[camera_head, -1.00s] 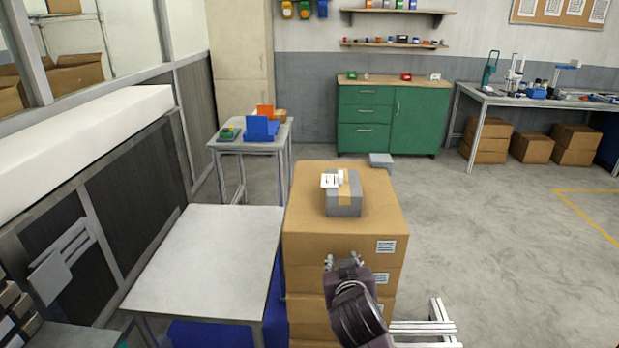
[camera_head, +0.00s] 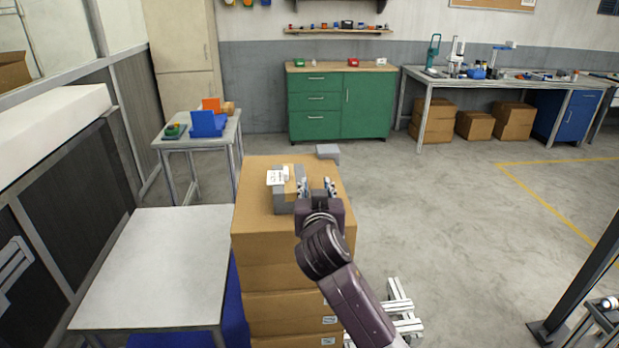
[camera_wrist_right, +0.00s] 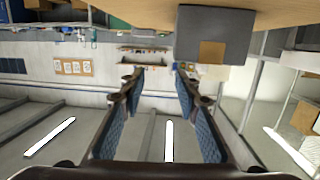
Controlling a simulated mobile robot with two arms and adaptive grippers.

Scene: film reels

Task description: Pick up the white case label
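The white case label (camera_head: 276,177) lies on top of a small grey case (camera_head: 283,205), at its left side, beside a tan strip. The case sits on a stack of cardboard boxes (camera_head: 258,228). My right gripper (camera_head: 317,186) is just right of the case, its two fingers apart with nothing between them. In the right wrist view the gripper (camera_wrist_right: 158,88) is open and empty, and the grey case (camera_wrist_right: 218,22) shows at the top edge. The label cannot be made out there. My left gripper is out of view.
A pale table (camera_head: 155,265) stands left of the boxes. A small table (camera_head: 215,138) behind it holds blue and orange items. A green cabinet (camera_head: 340,105) stands against the back wall. The floor right of the boxes is mostly open.

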